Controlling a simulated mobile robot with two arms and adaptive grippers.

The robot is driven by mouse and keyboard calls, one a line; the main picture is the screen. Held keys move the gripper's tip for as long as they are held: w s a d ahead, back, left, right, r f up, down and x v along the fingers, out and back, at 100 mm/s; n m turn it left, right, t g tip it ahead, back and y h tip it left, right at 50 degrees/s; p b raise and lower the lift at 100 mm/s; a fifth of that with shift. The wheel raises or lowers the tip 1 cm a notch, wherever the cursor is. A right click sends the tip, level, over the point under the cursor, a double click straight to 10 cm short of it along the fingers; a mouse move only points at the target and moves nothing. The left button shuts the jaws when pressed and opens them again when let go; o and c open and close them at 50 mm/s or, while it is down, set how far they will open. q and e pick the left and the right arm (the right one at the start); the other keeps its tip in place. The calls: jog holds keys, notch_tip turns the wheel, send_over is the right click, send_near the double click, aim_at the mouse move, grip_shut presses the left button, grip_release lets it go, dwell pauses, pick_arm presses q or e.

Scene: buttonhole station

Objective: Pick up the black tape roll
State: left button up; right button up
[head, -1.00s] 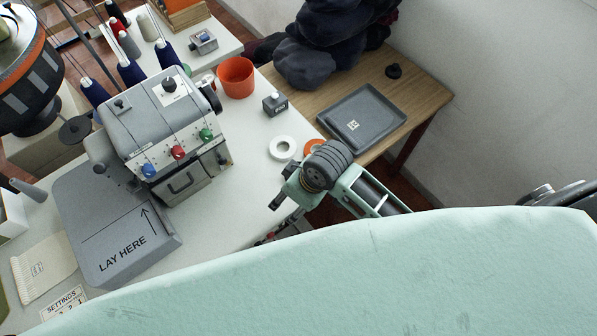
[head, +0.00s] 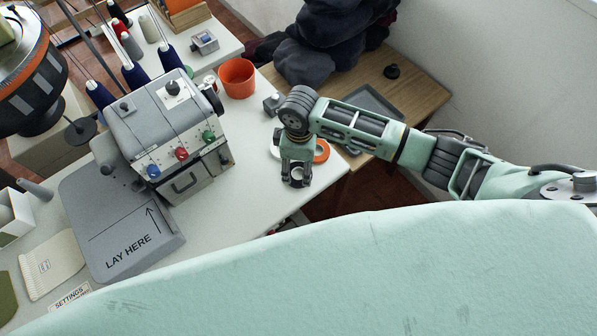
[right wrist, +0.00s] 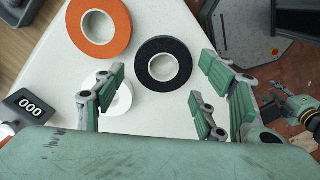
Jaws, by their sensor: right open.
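The black tape roll (right wrist: 142,66) lies flat on the white table, with its pale core showing in the right wrist view. In the head view it is largely hidden by my right gripper (head: 296,182). That gripper points down over the table's right edge area. In the right wrist view the right gripper (right wrist: 160,78) is open and empty, its green-padded fingers to either side of the roll's near part in the picture. I cannot tell the height left between fingertips and roll.
An orange tape roll (right wrist: 82,40) lies just left of the black one. A white roll (right wrist: 123,103) is partly behind a finger. A counter (right wrist: 28,108) stands nearby. The grey sewing machine (head: 160,120) and an orange cup (head: 237,80) stand farther left.

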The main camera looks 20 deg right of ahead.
aim_at(299, 175)
jog(key=shift+a+f, duration=0.1)
jog(key=shift+f, duration=1.65)
jog(key=c, duration=0.7)
